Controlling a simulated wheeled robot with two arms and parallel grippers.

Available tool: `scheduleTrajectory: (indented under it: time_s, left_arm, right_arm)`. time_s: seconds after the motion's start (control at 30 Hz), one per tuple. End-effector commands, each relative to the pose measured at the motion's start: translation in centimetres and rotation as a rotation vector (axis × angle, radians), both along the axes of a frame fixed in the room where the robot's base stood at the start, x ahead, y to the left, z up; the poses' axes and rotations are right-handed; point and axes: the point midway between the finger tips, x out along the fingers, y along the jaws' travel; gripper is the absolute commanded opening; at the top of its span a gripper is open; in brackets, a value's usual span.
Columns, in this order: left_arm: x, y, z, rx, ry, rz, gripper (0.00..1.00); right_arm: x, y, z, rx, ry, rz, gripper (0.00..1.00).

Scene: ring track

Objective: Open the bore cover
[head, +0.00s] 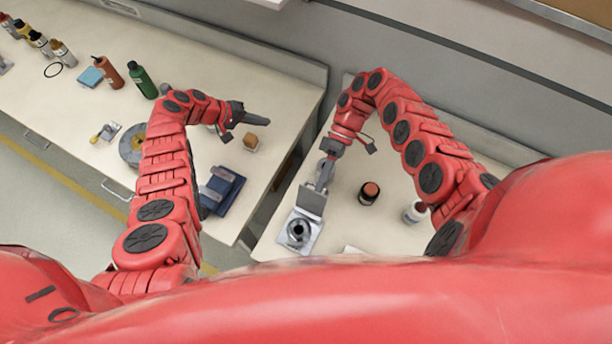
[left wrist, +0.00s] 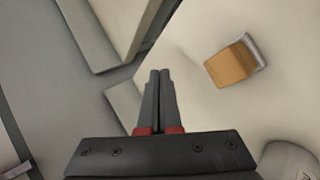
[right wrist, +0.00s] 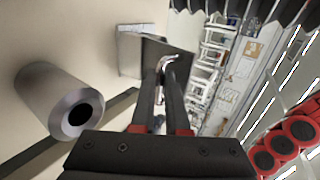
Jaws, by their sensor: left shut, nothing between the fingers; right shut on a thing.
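The bore fixture is a pale square base (head: 313,247) with a grey metal ring around a dark bore (head: 298,232), low in the middle of the head view. Its grey cover plate (head: 311,201) stands raised at the ring's far edge, leaving the bore exposed. My right gripper (head: 325,178) is shut on the cover's handle; in the right wrist view the fingers (right wrist: 168,80) close around a small bright metal handle (right wrist: 165,63) in front of the cover (right wrist: 152,52). My left gripper (head: 262,119) is shut and empty above the left bench; its closed fingers also show in the left wrist view (left wrist: 160,75).
A dark jar with a reddish top (head: 369,192) and a white bottle (head: 415,211) stand right of the fixture. A grey cylinder (right wrist: 60,100) is near my right gripper. A gap separates the benches.

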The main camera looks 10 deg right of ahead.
Motion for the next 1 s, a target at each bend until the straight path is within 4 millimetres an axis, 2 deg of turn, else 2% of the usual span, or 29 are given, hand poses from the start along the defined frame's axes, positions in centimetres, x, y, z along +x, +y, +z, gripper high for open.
scheduleTrajectory:
  time_s: [0.1, 0.2, 0.33, 0.47, 0.67, 0.87, 1.0]
  left_arm:
    - [-6.8, -0.4, 0.3, -0.165, 0.196, -0.119, 0.00]
    - [-12.3, -0.8, 1.1, -0.315, 0.321, -0.212, 0.00]
    - [-16.6, -1.0, 2.8, -0.465, 0.407, -0.284, 0.00]
    - [-18.2, -1.0, 3.8, -0.538, 0.437, -0.316, 0.00]
    - [-18.8, -1.8, 3.8, -0.551, 0.447, -0.320, 0.00]
    - [-19.4, -3.4, 3.6, -0.549, 0.446, -0.322, 0.00]
    - [-20.2, -5.5, 3.3, -0.552, 0.447, -0.320, 0.00]
  right_arm:
    - [0.3, -0.3, -0.6, -0.013, -0.011, -0.009, 0.00]
    - [0.3, -0.3, -0.6, -0.013, -0.011, -0.009, 0.00]
    - [0.3, -0.3, -0.6, -0.013, -0.011, -0.009, 0.00]
    - [0.3, -0.3, -0.6, -0.013, -0.011, -0.009, 0.00]
    - [0.3, -0.3, -0.6, -0.013, -0.011, -0.009, 0.00]
    - [0.3, -0.3, -0.5, -0.013, -0.011, -0.009, 0.00]
    - [0.3, -0.3, -0.5, -0.013, -0.011, -0.009, 0.00]
